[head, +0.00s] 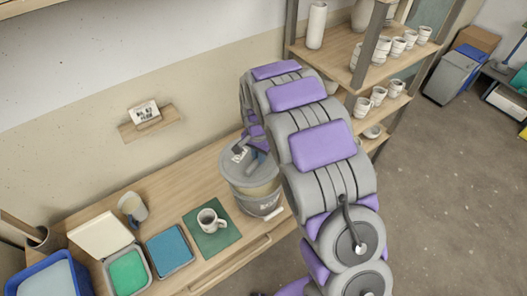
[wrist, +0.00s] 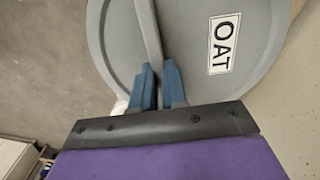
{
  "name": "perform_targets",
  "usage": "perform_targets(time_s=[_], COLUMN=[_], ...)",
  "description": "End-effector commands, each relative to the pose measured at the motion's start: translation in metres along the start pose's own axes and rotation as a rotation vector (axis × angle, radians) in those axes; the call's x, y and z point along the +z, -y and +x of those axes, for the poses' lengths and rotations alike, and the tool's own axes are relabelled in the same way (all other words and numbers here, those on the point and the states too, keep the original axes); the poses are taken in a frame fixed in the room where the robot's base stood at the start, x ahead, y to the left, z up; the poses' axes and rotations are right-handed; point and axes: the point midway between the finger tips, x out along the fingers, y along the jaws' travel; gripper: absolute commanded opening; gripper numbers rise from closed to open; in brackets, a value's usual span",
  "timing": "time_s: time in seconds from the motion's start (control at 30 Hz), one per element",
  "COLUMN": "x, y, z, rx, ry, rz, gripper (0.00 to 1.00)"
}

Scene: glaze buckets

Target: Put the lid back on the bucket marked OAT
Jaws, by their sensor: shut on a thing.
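A round grey lid (wrist: 195,40) with a raised rib across it and a white OAT label (wrist: 222,43) fills the top of the wrist view. My gripper (wrist: 158,75) has its blue fingers shut on the lid's rib. In the head view the lid (head: 232,163) is at the top of a grey bucket (head: 241,192) on the wooden table. A label (head: 269,206) on the bucket's front is too small to read. I cannot tell whether the lid sits flush on the rim or just above it. My arm covers the bucket's right side.
A green mat (head: 208,244) with a mug (head: 209,221) lies left of the bucket. Further left are a blue tray (head: 168,250), a green-filled tray (head: 128,272) and a jug (head: 132,207). A shelf of pottery (head: 345,50) stands behind. Open floor (head: 440,190) lies to the right.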

Motion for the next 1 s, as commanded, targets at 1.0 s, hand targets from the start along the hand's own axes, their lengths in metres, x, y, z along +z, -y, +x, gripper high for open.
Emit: perform_targets(time_s=[1.0], x=[-0.011], y=[-0.014], z=[0.061], rx=[-0.017], ry=[0.01], rz=[0.013], gripper=[0.0])
